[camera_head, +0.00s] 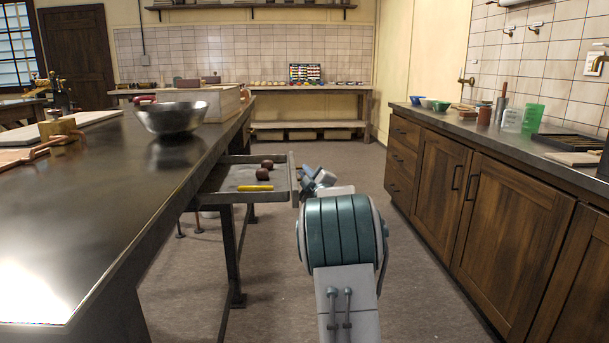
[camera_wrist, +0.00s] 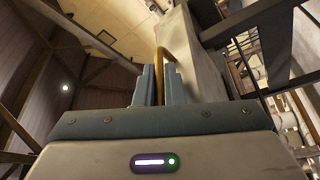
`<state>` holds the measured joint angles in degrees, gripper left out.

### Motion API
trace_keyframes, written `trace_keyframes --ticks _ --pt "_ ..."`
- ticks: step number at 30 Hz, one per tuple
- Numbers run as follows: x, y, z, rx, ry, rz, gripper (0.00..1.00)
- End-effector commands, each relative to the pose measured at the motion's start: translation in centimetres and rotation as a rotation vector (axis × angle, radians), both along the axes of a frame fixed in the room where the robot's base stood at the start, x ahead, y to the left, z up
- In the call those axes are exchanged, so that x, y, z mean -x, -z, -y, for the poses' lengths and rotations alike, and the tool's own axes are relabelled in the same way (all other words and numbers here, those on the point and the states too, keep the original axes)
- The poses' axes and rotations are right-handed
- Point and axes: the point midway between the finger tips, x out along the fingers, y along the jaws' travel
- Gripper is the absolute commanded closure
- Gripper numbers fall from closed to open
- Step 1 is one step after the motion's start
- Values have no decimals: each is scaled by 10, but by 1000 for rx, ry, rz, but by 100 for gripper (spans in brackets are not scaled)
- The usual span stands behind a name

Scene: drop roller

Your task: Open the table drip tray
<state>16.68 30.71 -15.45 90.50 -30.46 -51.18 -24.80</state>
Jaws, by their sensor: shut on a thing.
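The table drip tray (camera_head: 220,193) is a flat grey drawer under the right edge of the long dark table (camera_head: 70,225). It sticks out well past the table edge, toward the cabinets. Two dark brown round things (camera_head: 263,174) and a yellow bar (camera_head: 255,188) lie in it. My gripper (camera_wrist: 158,82) is at the tray's outer front panel (camera_head: 294,180). In the wrist view its fingers are shut on a brass-coloured handle (camera_wrist: 160,58). In the head view my arm hides most of the gripper and the handle.
A metal bowl (camera_head: 172,118) and a pale box (camera_head: 215,102) stand on the table. Wooden cabinets (camera_head: 500,210) line the right side, with cups on their counter. Open floor (camera_head: 400,290) lies between table and cabinets. A table leg (camera_head: 232,255) stands below the tray.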

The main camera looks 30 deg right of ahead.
Motion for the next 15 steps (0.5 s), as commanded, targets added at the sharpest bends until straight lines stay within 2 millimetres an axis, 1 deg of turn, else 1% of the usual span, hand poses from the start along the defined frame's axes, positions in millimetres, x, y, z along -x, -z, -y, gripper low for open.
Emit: trace_keyframes --ticks 2,3,4,12,15 --pt "0 0 0 0 -1 0 100" --pt "0 0 0 0 -1 0 85" --pt "0 0 0 0 -1 0 82" --pt "0 0 0 0 1 1 82" --pt "4 0 0 0 1 0 82"
